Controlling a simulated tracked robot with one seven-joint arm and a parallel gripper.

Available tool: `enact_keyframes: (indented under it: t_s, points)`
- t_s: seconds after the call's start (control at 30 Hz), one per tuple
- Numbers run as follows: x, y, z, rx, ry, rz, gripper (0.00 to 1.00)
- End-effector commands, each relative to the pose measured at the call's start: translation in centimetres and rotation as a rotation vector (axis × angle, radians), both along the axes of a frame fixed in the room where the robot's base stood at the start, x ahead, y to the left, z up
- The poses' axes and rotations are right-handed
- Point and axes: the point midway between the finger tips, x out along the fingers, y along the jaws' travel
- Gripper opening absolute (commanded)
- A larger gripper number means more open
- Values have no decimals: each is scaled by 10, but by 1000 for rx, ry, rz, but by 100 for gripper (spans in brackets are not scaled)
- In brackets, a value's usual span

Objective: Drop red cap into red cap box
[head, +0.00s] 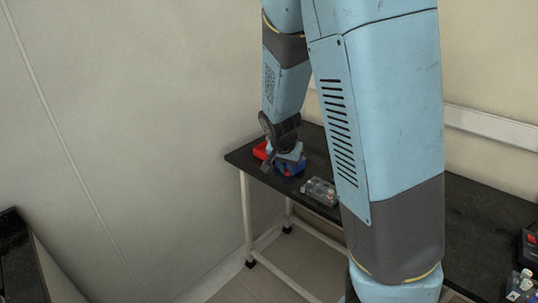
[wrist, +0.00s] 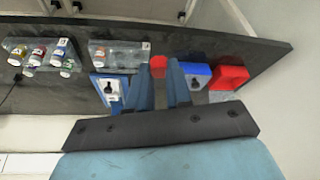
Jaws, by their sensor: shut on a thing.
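My gripper (wrist: 158,72) is shut on a small red cap (wrist: 158,62), held between the fingertips in the wrist view. A red box (wrist: 231,75) sits to the right of the fingers, near the table's end. A blue box (wrist: 197,69) stands between the red box and the fingers. In the head view my gripper (head: 281,156) is over the table's left end, with the red box (head: 261,150) just behind it and the blue box (head: 291,169) in front. The cap cannot be made out clearly in the head view.
The dark table (wrist: 258,47) holds a clear tray (wrist: 118,56) and another tray with several bottles (wrist: 40,56) to the left. A blue-and-white box (wrist: 108,88) lies left of the fingers. A wall (head: 205,100) rises beside the table's end.

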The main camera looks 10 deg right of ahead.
Motion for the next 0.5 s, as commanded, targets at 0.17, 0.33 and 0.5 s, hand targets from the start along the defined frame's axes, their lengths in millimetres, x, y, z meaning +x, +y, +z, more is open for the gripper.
enact_keyframes:
  t_s: [0.17, 0.33, 0.5]
  points:
    - [0, 0, 0, 0, 0, 0, 0]
    - [5, 0, 1, 0, -1, -1, 0]
    - [22, 1, 5, 1, -1, 0, 0]
